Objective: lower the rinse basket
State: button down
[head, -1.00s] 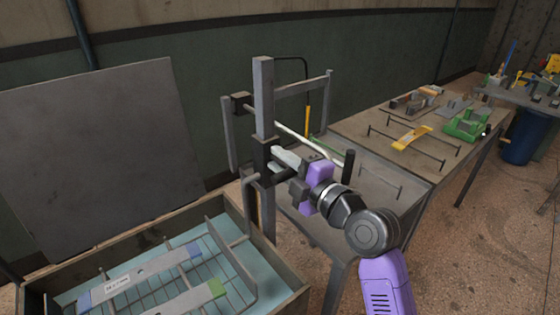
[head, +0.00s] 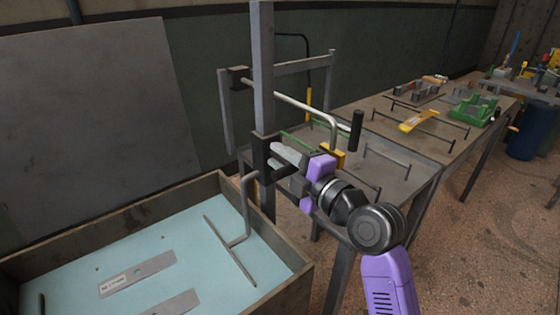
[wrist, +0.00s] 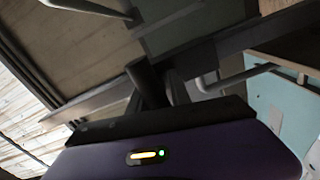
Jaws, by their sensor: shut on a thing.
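The rinse basket hangs from a bent grey arm (head: 246,205) on a black slider (head: 262,155) on the upright post (head: 263,70). Its wire mesh no longer shows. A straight grey rod (head: 230,251) and two flat grey strips (head: 137,275), one labelled, show at the pale blue surface in the tank (head: 290,284). My gripper (head: 284,161) is shut on the slider's grip, beside the post. In the wrist view a dark stub (wrist: 150,84) stands before my gripper; the exact contact is hidden.
A bent lever with a black grip (head: 357,130) juts out just above my gripper. A grey board (head: 95,140) stands behind the tank. Metal tables (head: 400,172) with a yellow piece (head: 420,120) and a green fixture (head: 475,111) stand to the right, with a blue bin (head: 525,137) beyond.

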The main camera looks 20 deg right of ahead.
notch_tip(320, 180, down, 8)
jog(key=b, duration=0.7)
jog(key=shift+r, duration=0.15)
jog(key=c, duration=1.2)
grip_release()
jog(key=shift+c, duration=0.2)
jog(key=shift+s, duration=0.1)
jog(key=v, duration=0.7)
jog(key=shift+s+d, duration=0.15)
jog(key=shift+s, duration=0.15)
